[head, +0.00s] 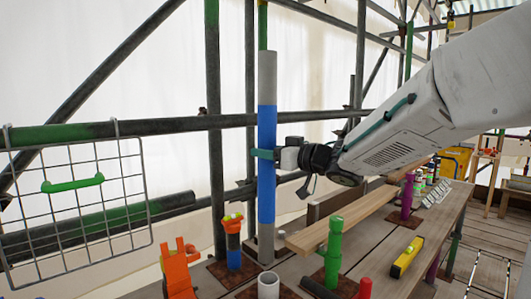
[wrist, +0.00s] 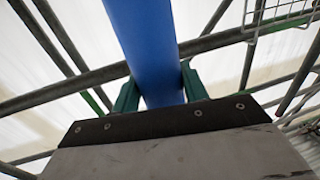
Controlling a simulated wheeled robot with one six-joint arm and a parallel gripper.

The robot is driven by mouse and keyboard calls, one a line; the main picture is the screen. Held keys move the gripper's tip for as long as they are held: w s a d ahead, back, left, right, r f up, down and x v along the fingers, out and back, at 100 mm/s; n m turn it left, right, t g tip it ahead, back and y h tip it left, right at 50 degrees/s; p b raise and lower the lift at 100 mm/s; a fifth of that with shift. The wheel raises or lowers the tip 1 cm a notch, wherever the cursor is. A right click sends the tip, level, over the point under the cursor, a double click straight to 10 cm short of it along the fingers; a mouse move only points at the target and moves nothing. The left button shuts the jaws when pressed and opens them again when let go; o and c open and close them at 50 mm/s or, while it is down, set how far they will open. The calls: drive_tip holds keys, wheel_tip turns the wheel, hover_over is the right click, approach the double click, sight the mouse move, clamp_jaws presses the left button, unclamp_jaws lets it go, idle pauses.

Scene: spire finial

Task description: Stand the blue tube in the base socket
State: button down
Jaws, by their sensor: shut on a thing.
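The blue tube (head: 267,180) is a long grey pole with a wide blue middle band, and it stands upright in the head view. My gripper (head: 265,153) is shut around the blue band from the right. In the wrist view the blue band (wrist: 145,45) lies between the green fingers (wrist: 155,92). The tube's grey lower end reaches down near the bench, just behind a short grey open-topped cylinder (head: 268,286), which may be the base socket. I cannot tell whether the tube's foot touches anything or is inside a socket.
Close left of the tube stands an orange-and-blue post (head: 233,240), with an orange bracket (head: 178,272) further left. A green post (head: 333,252), wooden plank (head: 340,222) and yellow level (head: 407,257) are to the right. Dark scaffold poles (head: 215,130) and a wire grid (head: 75,205) stand behind and left.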

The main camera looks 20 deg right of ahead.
sight(274, 202)
drive_tip(key=shift+d+f, duration=0.1)
drive_tip(key=shift+f, duration=0.1)
drive_tip(key=shift+s+d, duration=0.15)
drive_tip(key=shift+s, duration=0.05)
drive_tip(key=shift+f, duration=6.25)
drive_tip(key=shift+c, duration=0.4)
unclamp_jaws()
drive_tip(key=shift+f, duration=0.15)
drive_tip(key=shift+f, duration=0.1)
